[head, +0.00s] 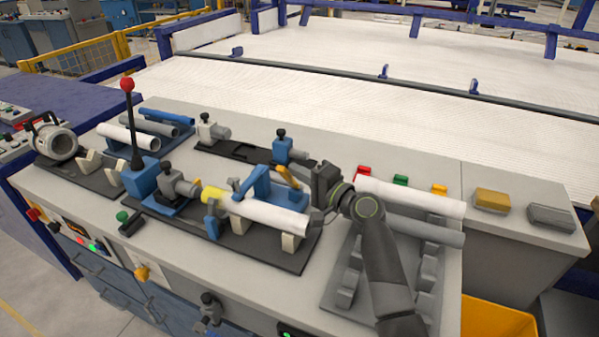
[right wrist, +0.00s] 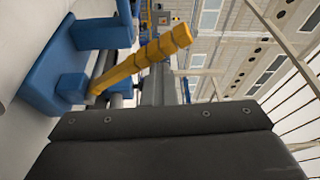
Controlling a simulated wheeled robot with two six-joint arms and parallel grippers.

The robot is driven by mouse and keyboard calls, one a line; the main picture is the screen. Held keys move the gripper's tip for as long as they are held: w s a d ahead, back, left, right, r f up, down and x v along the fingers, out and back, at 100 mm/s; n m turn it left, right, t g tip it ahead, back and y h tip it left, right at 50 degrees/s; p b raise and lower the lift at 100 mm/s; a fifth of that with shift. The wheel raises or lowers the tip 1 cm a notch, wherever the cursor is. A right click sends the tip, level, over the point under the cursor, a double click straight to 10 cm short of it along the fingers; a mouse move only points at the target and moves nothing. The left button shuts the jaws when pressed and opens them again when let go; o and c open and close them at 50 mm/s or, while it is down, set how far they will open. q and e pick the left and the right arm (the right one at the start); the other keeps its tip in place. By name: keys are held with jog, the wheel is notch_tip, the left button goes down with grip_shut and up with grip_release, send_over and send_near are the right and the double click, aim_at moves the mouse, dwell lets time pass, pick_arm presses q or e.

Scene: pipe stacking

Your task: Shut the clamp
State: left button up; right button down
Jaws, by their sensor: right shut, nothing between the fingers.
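The blue clamp (head: 262,186) sits over a white pipe (head: 275,217) on the dark fixture plate. Its yellow handle (head: 287,174) slants beside the blue arm; I cannot tell from the head view whether the clamp is fully shut. In the right wrist view, the yellow handle (right wrist: 145,58) rises at a slant from the blue clamp body (right wrist: 50,85). My right gripper (head: 318,182) is shut and empty, just right of the handle. A dark part of it fills the lower right wrist view. Contact with the handle cannot be told. My left gripper is not in view.
A red-knobbed lever (head: 127,86) stands on a blue block at the left. A grey rack (head: 345,285) with white and grey pipes lies right of the fixture. Yellow (head: 492,200) and grey (head: 551,217) blocks sit far right.

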jog(key=shift+s+f, duration=0.15)
jog(key=shift+f, duration=0.2)
jog(key=p+v, duration=0.3)
jog(key=v, duration=1.4)
jog(key=shift+d+r, duration=0.2)
jog(key=shift+r, duration=0.15)
